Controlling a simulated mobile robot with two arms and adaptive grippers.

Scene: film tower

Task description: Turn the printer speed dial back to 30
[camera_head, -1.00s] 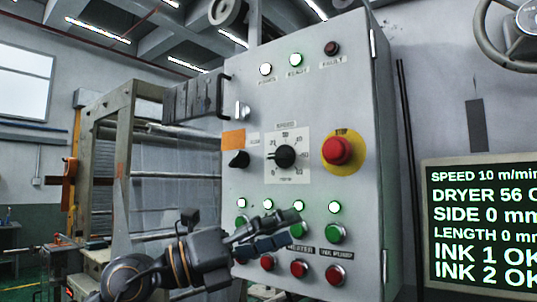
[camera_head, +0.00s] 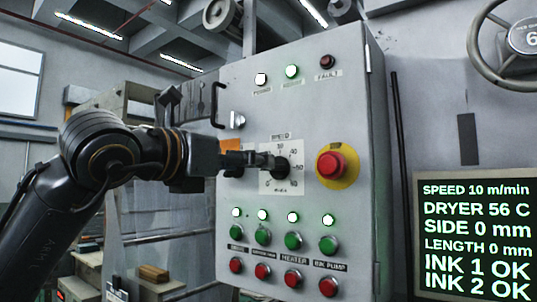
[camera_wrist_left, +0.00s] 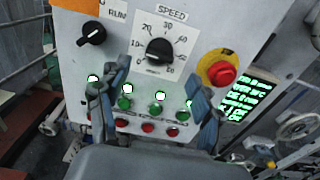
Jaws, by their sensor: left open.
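The speed dial is a black round knob (camera_head: 283,167) on a white scale plate marked SPEED, on the grey control cabinet. In the left wrist view the knob (camera_wrist_left: 159,51) sits at the centre of its numbered scale. I cannot read its pointer for sure. My left gripper (camera_head: 268,160) reaches in from the left, its fingertips close to the knob and partly covering the plate. In the left wrist view its blue-grey fingers (camera_wrist_left: 160,82) are spread wide, open, with nothing between them; the knob shows above the gap. The screen (camera_head: 475,240) reads SPEED 10 m/min. My right gripper is not seen.
A red stop button (camera_head: 330,164) on a yellow ring is just right of the dial. A black selector knob (camera_wrist_left: 92,33) is left of it. Lit green buttons (camera_head: 293,240) and red buttons (camera_head: 295,279) line the cabinet below. A handwheel (camera_head: 510,50) is at the upper right.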

